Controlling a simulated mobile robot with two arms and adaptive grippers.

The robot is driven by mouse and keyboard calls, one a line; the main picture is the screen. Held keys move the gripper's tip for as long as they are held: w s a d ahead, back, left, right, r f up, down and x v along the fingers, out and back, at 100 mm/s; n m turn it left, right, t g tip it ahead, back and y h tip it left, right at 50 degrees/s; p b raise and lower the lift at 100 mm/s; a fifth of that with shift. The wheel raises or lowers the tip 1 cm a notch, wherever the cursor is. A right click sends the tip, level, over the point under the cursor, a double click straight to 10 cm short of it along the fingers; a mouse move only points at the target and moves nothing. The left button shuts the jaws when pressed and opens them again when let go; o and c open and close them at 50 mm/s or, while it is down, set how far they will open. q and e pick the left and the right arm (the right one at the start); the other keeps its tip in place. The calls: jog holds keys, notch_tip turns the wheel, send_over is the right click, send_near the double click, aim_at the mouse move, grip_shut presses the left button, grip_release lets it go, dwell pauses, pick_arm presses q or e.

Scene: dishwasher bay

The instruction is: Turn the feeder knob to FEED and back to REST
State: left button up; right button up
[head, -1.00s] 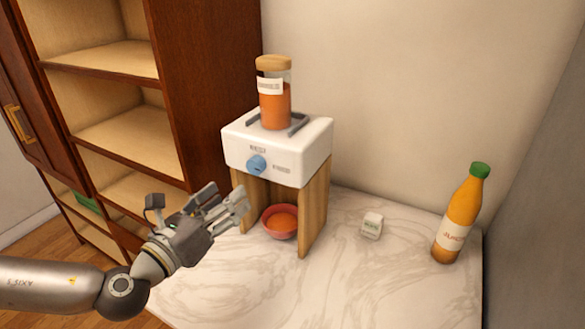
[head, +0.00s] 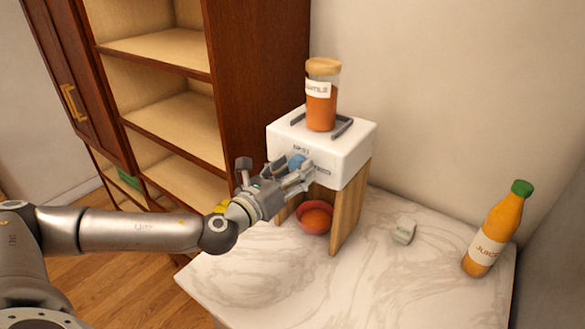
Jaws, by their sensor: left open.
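The feeder is a white box (head: 345,152) on wooden legs on the marble counter. A labelled jar with orange contents (head: 322,105) stands on its top. Its blue knob (head: 296,161) is on the front face, partly hidden by my left gripper. My left gripper (head: 302,172) is open, with its fingers at the knob, apparently on either side of it; I cannot tell whether they touch it. The knob's pointer is not readable. A red bowl (head: 301,221) with orange contents sits under the box. My right gripper is not in view.
An orange juice bottle with a green cap (head: 497,230) stands at the counter's right. A small whitish labelled item (head: 404,231) is between it and the feeder. The marble counter (head: 340,285) is clear in front. A brown wooden shelf unit (head: 255,75) stands behind left.

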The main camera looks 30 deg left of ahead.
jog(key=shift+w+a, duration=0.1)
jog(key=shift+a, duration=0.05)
pick_arm(q)
jog(key=c, duration=1)
jog(key=shift+d+r+n+b, duration=0.15)
jog(key=shift+n+b, duration=1.6)
jog(key=shift+n, duration=2.7)
jog(key=shift+d+r+n+b, duration=0.15)
jog(key=shift+n+b, duration=1.55)
jog(key=shift+n, duration=2.75)
jog(key=shift+c, duration=0.2)
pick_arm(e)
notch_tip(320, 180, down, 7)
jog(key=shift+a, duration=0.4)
pick_arm(q)
jog(key=shift+a, duration=0.1)
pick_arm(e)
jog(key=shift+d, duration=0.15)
